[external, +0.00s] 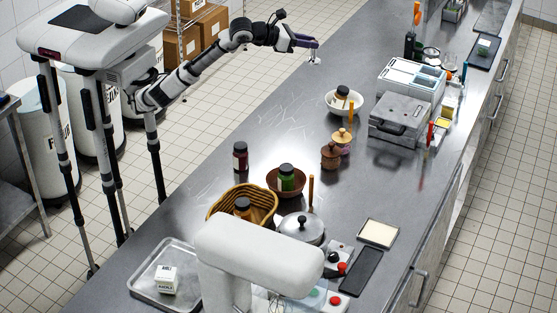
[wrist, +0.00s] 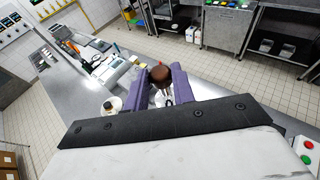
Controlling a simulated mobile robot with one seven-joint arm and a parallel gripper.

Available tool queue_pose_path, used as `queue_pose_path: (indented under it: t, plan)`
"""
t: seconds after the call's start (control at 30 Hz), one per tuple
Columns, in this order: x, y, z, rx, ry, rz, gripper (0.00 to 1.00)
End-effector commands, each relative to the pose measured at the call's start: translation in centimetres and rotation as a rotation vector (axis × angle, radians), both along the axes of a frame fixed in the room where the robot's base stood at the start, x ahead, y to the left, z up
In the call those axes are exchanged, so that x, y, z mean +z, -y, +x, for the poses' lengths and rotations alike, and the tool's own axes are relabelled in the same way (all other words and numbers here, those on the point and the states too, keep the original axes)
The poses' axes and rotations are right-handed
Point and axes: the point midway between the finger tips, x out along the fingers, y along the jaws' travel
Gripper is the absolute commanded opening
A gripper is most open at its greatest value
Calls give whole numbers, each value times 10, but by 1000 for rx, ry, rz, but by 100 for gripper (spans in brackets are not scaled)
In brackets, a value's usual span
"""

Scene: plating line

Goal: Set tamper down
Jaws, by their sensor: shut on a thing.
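My gripper (external: 312,44) is raised over the far left part of the steel counter (external: 228,128) in the external view. Its purple fingers also show in the wrist view (wrist: 165,92). They are shut on the tamper (wrist: 160,74), which has a round brown knob and a pale metal lower part. In the external view only a small silvery part of the tamper (external: 315,59) shows below the fingers. It appears to hang above the counter; I cannot tell the exact gap.
A white bowl (external: 333,108) holding a jar stands right of my gripper, with wooden grinders (external: 330,156) nearer. Grey and white boxes (external: 398,122) line the right side. A wicker basket (external: 213,208) and a pot (external: 297,238) stand nearer. The counter's left middle is clear.

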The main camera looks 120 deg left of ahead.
Motion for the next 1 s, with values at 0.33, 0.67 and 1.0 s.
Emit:
queue_pose_path:
  t: [0.33, 0.67, 1.0]
  plan:
    - [-122, -144, 46, 150, -6, -5, 0]
    - [-250, -175, 89, 34, 0, -7, 0]
    - [-296, -140, 115, -125, 4, -3, 0]
